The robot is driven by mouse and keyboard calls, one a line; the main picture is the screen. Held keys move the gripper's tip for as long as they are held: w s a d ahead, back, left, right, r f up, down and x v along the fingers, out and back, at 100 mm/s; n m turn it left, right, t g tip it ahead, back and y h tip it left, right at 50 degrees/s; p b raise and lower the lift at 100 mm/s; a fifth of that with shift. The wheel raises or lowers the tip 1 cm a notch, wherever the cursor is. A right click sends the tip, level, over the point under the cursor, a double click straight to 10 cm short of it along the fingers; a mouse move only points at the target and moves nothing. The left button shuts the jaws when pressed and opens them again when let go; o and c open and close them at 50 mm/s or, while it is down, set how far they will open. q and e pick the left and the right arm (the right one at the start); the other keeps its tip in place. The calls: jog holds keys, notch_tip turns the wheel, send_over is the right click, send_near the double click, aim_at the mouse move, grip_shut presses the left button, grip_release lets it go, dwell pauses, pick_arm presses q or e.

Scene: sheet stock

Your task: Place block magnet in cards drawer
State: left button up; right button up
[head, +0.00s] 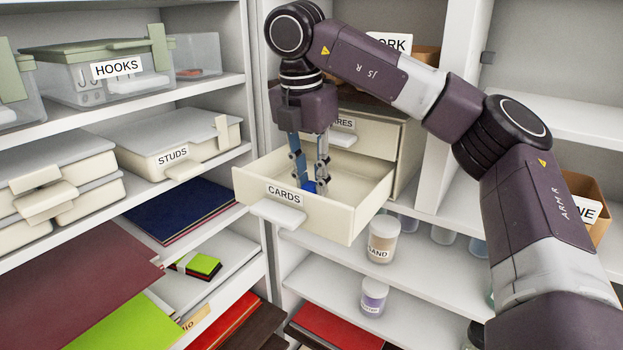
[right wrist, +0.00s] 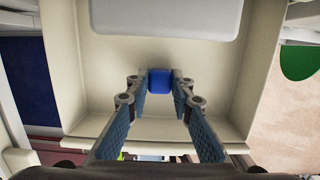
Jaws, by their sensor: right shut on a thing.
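The cards drawer (head: 346,219) is pulled open, with its label CARDS on the front and a pale handle below it. My right gripper (head: 309,184) reaches down into the drawer from above, close behind its front wall. It is shut on the blue block magnet (head: 310,187), which is partly hidden by the fingers. In the right wrist view the block magnet (right wrist: 160,81) sits between the fingertips, over the cream inside of the drawer (right wrist: 95,70). I cannot tell whether it touches the drawer floor. My left gripper is not in view.
A closed drawer (head: 372,138) with a partly hidden label is above the open one. Shelves at left hold the HOOKS box (head: 116,88), the STUDS box (head: 193,150) and coloured sheets. Jars, including the SAND jar (head: 382,240), stand on shelves below the drawer.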

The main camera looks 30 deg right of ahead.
jog(key=o, duration=0.5)
jog(key=shift+f, duration=0.2)
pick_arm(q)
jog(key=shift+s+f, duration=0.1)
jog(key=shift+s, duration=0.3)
pick_arm(e)
jog(key=o, duration=0.4)
jog(key=shift+r, duration=0.1)
jog(key=shift+r, duration=0.4)
jog(key=r, duration=0.3)
jog(key=a+r, duration=0.1)
jog(key=r, duration=0.7)
jog(key=shift+s+a+r, duration=0.15)
jog(key=shift+s+a, duration=0.15)
